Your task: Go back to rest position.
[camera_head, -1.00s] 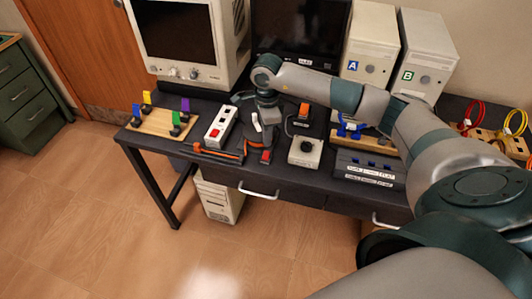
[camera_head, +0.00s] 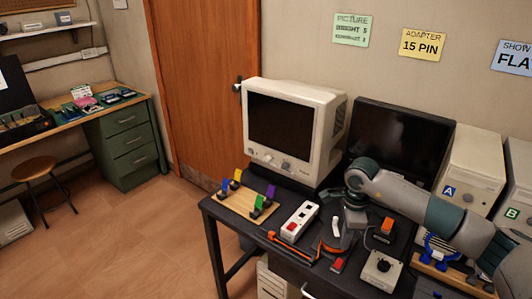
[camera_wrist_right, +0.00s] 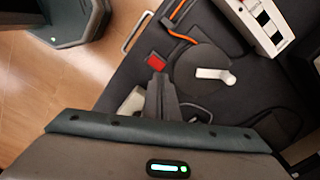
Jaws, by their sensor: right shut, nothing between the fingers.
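My right arm comes in from the right edge of the head view, and its wrist hangs down over the dark desk (camera_head: 225,213). My right gripper (camera_head: 352,237) is shut and empty above the desk, close to a dark round base with a white lever (camera_head: 336,229). In the right wrist view its closed fingers (camera_wrist_right: 160,82) point toward a small red block (camera_wrist_right: 157,62). The dark round base (camera_wrist_right: 200,62) lies beside the fingers there. The fingertips are small in the head view. My left gripper is not in view.
A beige CRT monitor (camera_head: 318,140) and a black flat screen (camera_head: 400,143) stand behind. A wooden board with coloured clips (camera_head: 247,204), a white power strip (camera_head: 299,222) and a white box with a black knob (camera_head: 381,270) surround the gripper. Computer towers (camera_head: 468,175) stand right. Open floor lies left.

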